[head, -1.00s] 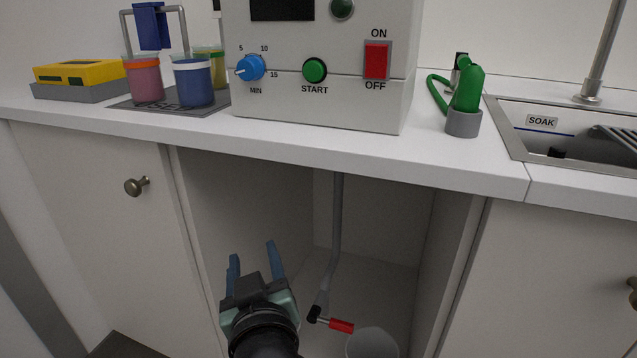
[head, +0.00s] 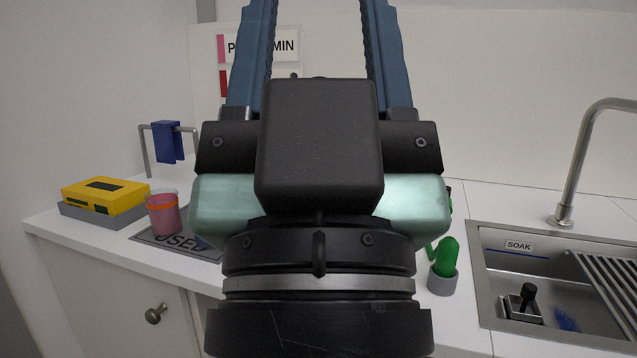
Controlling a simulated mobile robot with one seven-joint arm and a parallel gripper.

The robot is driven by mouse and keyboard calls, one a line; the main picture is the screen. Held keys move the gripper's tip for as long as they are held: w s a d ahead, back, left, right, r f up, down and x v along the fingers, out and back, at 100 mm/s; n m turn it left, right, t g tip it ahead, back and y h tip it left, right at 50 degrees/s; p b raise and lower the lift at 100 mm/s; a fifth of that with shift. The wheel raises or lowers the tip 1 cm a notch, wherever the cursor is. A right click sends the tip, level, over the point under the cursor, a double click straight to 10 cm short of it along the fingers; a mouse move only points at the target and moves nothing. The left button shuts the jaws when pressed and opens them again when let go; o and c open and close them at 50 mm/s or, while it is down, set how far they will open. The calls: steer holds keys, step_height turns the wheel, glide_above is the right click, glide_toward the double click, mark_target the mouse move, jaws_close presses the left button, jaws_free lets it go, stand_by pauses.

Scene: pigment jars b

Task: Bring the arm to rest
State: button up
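My gripper (head: 318,45) fills the middle of the head view, close to the camera and pointing up. Its two blue fingers are spread wide apart, with nothing visible between them except the wall and a chart. The fingertips run out of the top of the picture. The gripper's dark body and pale green sides hide the machine and much of the counter behind it.
On the counter (head: 95,237) at left are a yellow box (head: 105,195), a pink jar (head: 163,215) on the USED mat (head: 152,238), and a rail with a blue cloth (head: 166,142).

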step_height(320, 180, up, 27)
steer(key=p, duration=2.4)
steer(key=shift+f, duration=0.2)
